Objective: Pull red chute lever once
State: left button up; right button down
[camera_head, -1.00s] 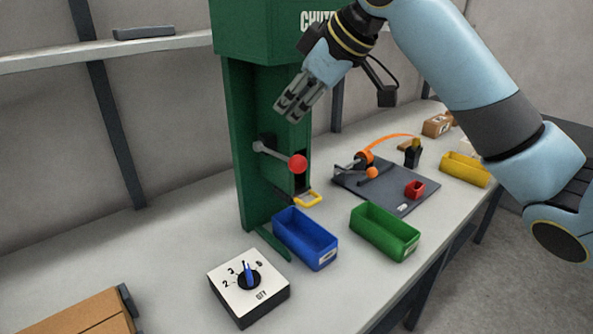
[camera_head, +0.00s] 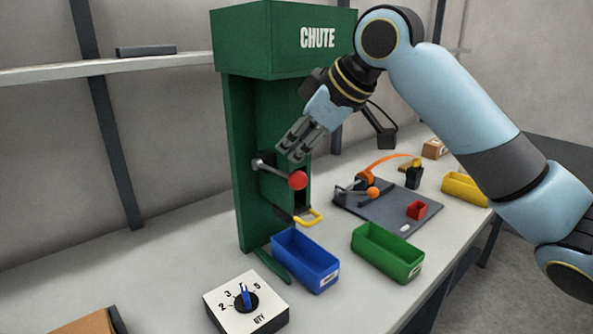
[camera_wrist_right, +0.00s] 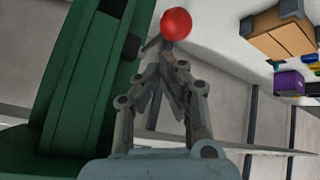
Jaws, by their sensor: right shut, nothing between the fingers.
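The green chute (camera_head: 285,40) stands on the bench, with a grey lever arm (camera_head: 268,167) on its front ending in a red ball knob (camera_head: 298,180). My right gripper (camera_head: 288,152) is shut and empty, just above the lever and knob, fingers pointing down and left. In the right wrist view the red knob (camera_wrist_right: 176,24) lies just beyond the shut fingertips (camera_wrist_right: 168,58); I cannot tell whether they touch the lever. The green chute also fills the left side of that view (camera_wrist_right: 92,70). My left gripper is not in view.
A blue bin (camera_head: 305,260) and a green bin (camera_head: 388,253) stand before the chute. A white QTY dial box (camera_head: 270,312) is at the front. A dark mat (camera_head: 390,221) with an orange-tipped fixture lies to the right, near a yellow bin (camera_head: 464,188). A yellow handle (camera_head: 309,217) sits below the knob.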

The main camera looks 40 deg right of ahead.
aim_at(299, 171)
dwell(0.8)
jog(key=shift+f, duration=0.4)
jog(key=shift+s+f+b, duration=0.15)
jog(key=shift+f+b, duration=0.15)
jog(key=shift+f, duration=0.8)
jog(key=shift+s+f+b, duration=0.1)
jog(key=shift+f+b, duration=0.2)
jog(key=shift+f, duration=0.8)
dwell(1.8)
jog(key=shift+r, duration=0.1)
dwell(0.4)
jog(key=shift+w+r+p, duration=0.15)
jog(key=shift+r+p, duration=1.15)
jog(key=shift+p, duration=0.2)
jog(key=shift+w+r+p, duration=0.1)
jog(key=shift+r+p, duration=1.15)
jog(key=shift+p, duration=0.2)
jog(key=r+p, duration=0.5)
jog(key=shift+w, duration=0.25)
